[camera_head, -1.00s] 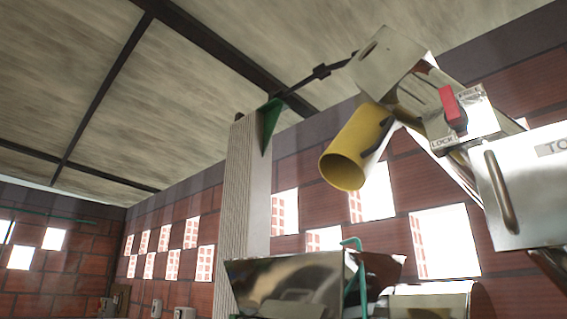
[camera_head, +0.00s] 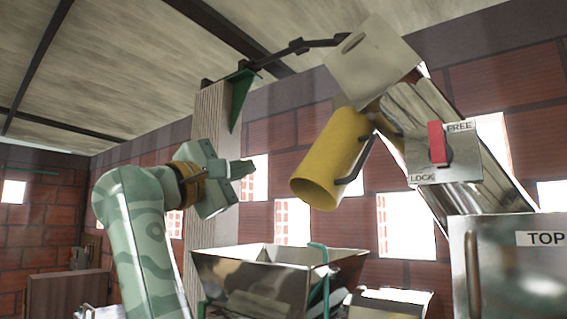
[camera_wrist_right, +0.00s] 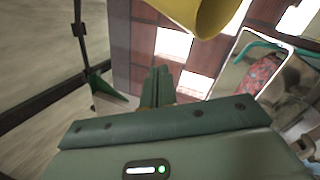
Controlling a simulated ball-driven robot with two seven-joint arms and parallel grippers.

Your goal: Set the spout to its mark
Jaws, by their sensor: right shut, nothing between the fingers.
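The yellow spout (camera_head: 328,165) is an open tube hanging from the head of a metal elevator tube, its mouth tilted down to the left. A dark bent handle (camera_head: 358,160) sits on its right side. A red lever (camera_head: 437,144) stands upright on a plate marked FREE and LOCK. My right gripper (camera_head: 250,168) is shut and empty, to the left of the spout and apart from it. In the right wrist view, the closed fingers (camera_wrist_right: 158,84) are below the spout's yellow rim (camera_wrist_right: 195,15). I cannot make out the spout's mark. My left gripper is not in view.
A shiny metal hopper (camera_head: 275,275) with a green pipe (camera_head: 325,270) stands below the spout. A pale post (camera_head: 207,125) with a green bracket (camera_head: 238,98) rises behind my gripper. A metal box marked TOP (camera_head: 510,265) with a handle is at right.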

